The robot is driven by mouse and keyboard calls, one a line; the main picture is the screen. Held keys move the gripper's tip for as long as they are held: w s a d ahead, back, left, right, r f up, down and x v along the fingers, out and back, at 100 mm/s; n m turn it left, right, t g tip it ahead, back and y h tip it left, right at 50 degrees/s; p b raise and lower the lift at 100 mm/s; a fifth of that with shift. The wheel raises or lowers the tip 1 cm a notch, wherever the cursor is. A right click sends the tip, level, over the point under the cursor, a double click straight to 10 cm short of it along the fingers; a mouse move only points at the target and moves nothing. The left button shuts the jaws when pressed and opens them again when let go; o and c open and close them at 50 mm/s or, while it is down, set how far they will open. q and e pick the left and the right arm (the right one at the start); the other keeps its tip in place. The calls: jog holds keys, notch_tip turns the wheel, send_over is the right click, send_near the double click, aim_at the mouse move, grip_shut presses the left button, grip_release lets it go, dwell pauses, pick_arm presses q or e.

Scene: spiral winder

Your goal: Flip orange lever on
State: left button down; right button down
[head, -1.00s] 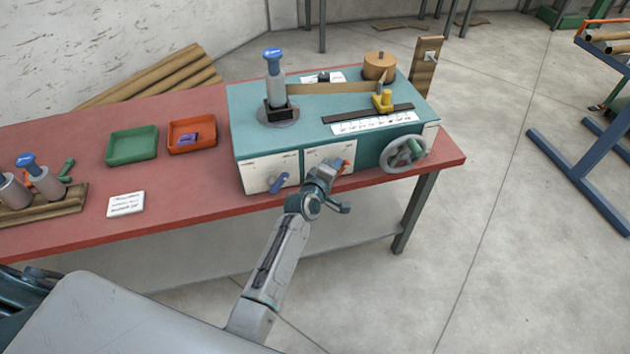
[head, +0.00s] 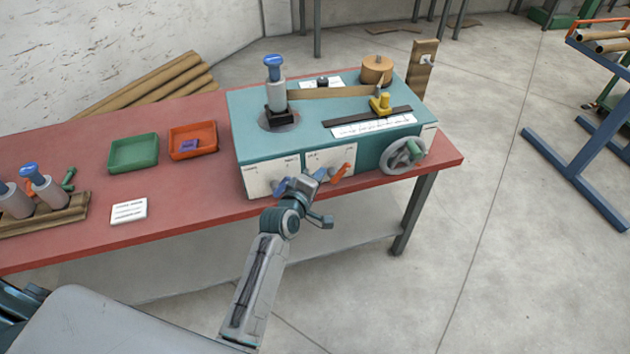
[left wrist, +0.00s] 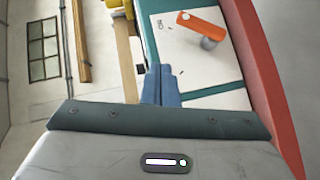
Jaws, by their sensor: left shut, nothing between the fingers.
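The orange lever (head: 341,173) is on a white front panel of the teal winder (head: 400,150), right of a blue lever (head: 280,185). In the head view its handle slants, with the upper end to the right. The left wrist view shows the orange lever (left wrist: 203,23) on its white panel, beside small marks too small to read. My left gripper (head: 320,174) is shut and empty, just left of the orange lever, with a small gap seeming to lie between them. Its blue fingers (left wrist: 160,85) lie together in the wrist view. My right gripper is not in view.
The winder stands on a red table (head: 200,208). A grey handwheel (head: 404,155) is right of the orange lever. Green (head: 134,153) and orange (head: 193,140) trays, a white card (head: 129,212) and a wooden rack (head: 45,217) lie left. Open floor lies in front and right.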

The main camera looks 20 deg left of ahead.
pick_arm(q)
jog(key=v, duration=0.2)
jog(key=shift+s+a+r, duration=0.1)
jog(key=shift+s+r, duration=0.15)
jog(key=shift+r, duration=0.1)
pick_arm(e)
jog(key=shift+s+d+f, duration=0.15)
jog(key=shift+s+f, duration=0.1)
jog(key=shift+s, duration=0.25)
